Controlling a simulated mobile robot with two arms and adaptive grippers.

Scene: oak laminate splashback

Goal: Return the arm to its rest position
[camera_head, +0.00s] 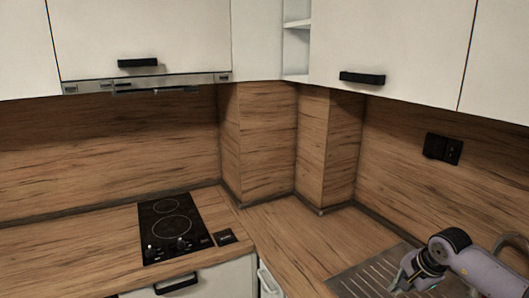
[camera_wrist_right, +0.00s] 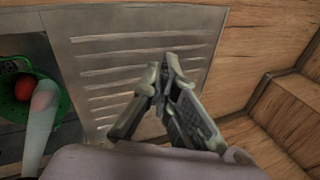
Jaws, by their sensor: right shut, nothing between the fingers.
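My right gripper (camera_head: 402,276) is at the lower right of the head view, above the ribbed metal drainboard (camera_head: 362,275). In the right wrist view the right gripper (camera_wrist_right: 163,72) has its fingertips together with nothing between them, and the drainboard (camera_wrist_right: 120,42) lies beyond them. My right arm comes in from the right edge of the head view. My left gripper shows in neither view.
A green colander (camera_wrist_right: 62,84) with a red round item (camera_wrist_right: 24,88) is at the left of the wrist view, beside the drainboard. A black two-ring hob (camera_head: 172,228) is set in the wooden counter (camera_head: 310,240). White wall cabinets (camera_head: 390,35) hang above. The corner counter is clear.

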